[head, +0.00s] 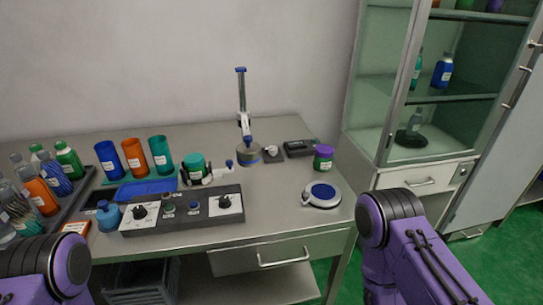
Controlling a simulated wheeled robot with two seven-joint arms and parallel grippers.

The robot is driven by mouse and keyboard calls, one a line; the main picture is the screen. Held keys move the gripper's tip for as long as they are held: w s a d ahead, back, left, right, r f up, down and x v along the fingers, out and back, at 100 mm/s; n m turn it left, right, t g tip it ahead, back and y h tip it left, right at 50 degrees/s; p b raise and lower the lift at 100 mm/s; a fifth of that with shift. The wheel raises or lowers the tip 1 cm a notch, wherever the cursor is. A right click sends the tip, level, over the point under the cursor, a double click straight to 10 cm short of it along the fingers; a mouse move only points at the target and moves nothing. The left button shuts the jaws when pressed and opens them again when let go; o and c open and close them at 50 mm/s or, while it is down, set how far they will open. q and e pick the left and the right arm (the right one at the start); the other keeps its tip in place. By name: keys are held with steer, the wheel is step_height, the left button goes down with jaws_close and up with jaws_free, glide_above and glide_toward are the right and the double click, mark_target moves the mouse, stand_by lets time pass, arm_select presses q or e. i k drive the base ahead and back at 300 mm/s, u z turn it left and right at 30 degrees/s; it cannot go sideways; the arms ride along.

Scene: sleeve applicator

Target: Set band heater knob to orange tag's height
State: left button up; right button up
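A dark control box (185,212) lies near the front of the table. It has a black knob on a white dial at its left (140,211) and another at its right (226,203). Small round controls sit between them. The labels are too small to read, so I cannot tell which knob is the band heater's. A flat orange piece (75,227) lies left of the box; I cannot tell if it is the orange tag. A blue-topped post (241,95) stands at the back. Only purple links of my arms show; neither gripper is in view.
Blue (108,161), orange (134,157) and teal (162,156) cups stand behind the box. A bottle tray (92,182) is at the left. A round white device (321,195) and a purple-lidded jar (323,158) are at the right. A glass cabinet (385,100) stands beyond the table.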

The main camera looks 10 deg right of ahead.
mark_target(273, 150)
steer(key=k, duration=0.65)
steer(key=u, duration=0.85)
steer(key=i, duration=1.1)
steer(key=z, duration=0.4)
steer(key=k, duration=0.6)
steer(key=z, duration=1)
steer(key=i, duration=0.75)
steer(key=u, duration=0.05)
